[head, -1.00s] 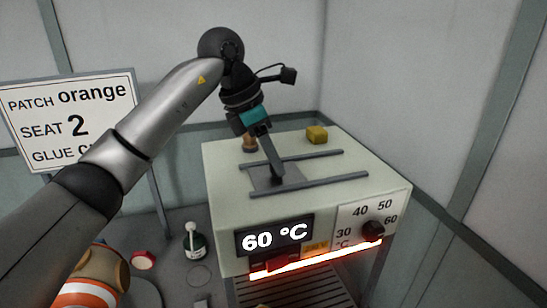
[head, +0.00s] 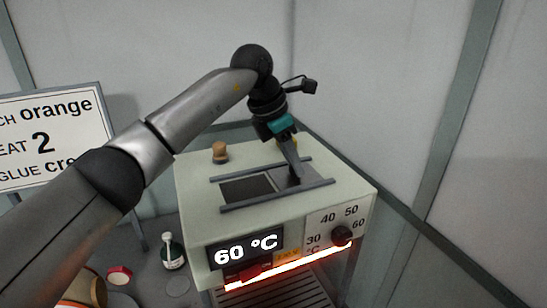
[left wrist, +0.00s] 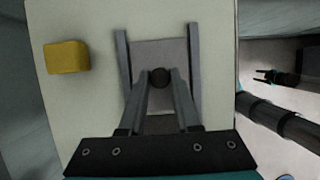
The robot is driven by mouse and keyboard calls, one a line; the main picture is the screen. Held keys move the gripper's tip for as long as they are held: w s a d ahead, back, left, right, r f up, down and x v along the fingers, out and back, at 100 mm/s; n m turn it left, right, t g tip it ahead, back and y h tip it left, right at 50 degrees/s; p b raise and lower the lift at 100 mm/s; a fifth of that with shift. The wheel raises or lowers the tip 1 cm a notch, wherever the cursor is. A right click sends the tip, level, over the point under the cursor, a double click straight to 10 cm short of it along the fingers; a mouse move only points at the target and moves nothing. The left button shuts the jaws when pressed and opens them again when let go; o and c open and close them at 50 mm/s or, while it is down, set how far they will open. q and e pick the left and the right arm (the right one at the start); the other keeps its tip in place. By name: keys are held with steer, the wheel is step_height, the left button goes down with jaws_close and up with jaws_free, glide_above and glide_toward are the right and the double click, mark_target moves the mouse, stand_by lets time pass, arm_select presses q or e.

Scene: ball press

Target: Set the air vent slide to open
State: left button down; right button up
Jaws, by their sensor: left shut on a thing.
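The air vent slide is a grey plate (head: 301,181) between two parallel rails (head: 277,201) on top of the cream press. It sits toward the right end of the rails, with a dark vent opening (head: 247,189) uncovered to its left. My left gripper (head: 293,178) points down at the plate. In the left wrist view its fingers (left wrist: 159,84) are shut on the small dark round knob (left wrist: 159,77) of the plate (left wrist: 178,55). A dark jaw-like shape (left wrist: 272,77), perhaps my right gripper, shows small at the right there.
A yellow block (left wrist: 67,57) sits on the press top beside the rails. A brown-topped knob (head: 220,152) stands at the back left. The press front has a 60 °C display (head: 246,247) and a dial (head: 341,236).

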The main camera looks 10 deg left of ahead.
arm_select(q)
steer(key=shift+w+d, duration=0.35)
steer(key=shift+d, duration=0.25)
steer(key=shift+r, duration=0.1)
arm_select(e)
steer(key=shift+w+d+r, duration=0.1)
steer(key=shift+w+d, duration=0.15)
steer(key=shift+d, duration=0.35)
arm_select(q)
steer(key=c, duration=1.1)
jaws_free()
steer(key=o, duration=0.5)
steer(key=shift+a, duration=0.1)
steer(key=b+v, duration=0.1)
steer(key=v, duration=1.4)
steer(key=shift+b, duration=0.35)
arm_select(e)
steer(key=shift+s+a+f, duration=0.1)
steer(key=shift+a+f, duration=0.1)
steer(key=shift+f, duration=0.25)
steer(key=shift+a+f, duration=0.15)
steer(key=shift+f, duration=0.3)
